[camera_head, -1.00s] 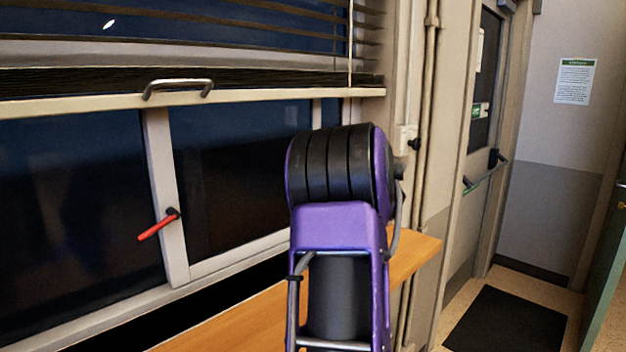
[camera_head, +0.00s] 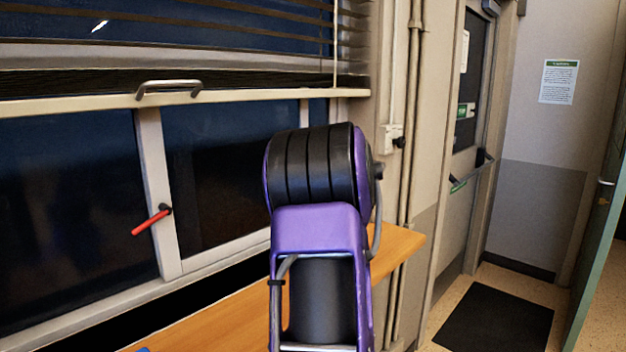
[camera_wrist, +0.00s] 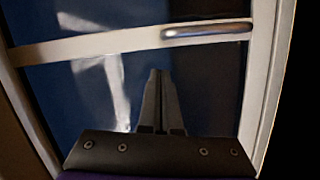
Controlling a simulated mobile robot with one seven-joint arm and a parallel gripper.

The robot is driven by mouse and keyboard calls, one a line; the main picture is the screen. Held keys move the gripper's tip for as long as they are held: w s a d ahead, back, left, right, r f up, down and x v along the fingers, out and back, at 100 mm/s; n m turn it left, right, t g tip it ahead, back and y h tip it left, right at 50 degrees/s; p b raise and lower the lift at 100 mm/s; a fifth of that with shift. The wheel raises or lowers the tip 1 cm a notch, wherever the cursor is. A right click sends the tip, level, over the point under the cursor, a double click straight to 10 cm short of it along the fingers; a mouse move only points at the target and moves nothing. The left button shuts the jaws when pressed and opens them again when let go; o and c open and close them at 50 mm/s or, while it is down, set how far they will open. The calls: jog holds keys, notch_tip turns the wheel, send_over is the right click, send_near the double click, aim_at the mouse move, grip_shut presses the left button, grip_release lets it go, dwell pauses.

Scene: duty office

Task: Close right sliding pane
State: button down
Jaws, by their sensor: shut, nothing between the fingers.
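The window shows in the head view, with a dark right pane (camera_head: 215,170) beside a dark left pane (camera_head: 70,200). A pale upright (camera_head: 157,190) carrying a red-handled latch (camera_head: 150,222) stands between them. A metal pull handle (camera_head: 168,88) sits on the horizontal rail above. In the wrist view, my gripper (camera_wrist: 160,74) is shut and empty in front of dark glass. A pale rail (camera_wrist: 100,44) with a metal handle (camera_wrist: 207,31) crosses above the fingertips, and a pale frame edge (camera_wrist: 262,80) stands to the right. Contact cannot be told. My arm hides the window's lower right and my gripper in the head view.
A wooden ledge (camera_head: 205,325) runs below the window. Dark blinds (camera_head: 200,35) hang above. Pipes (camera_head: 410,150) run up the wall to the right. Beyond are a door with a push bar (camera_head: 465,180), a black floor mat (camera_head: 495,320) and a green door edge (camera_head: 597,240).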

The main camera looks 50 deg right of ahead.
jog(key=v, duration=1)
jog(key=shift+a, duration=0.3)
jog(key=shift+w, duration=0.1)
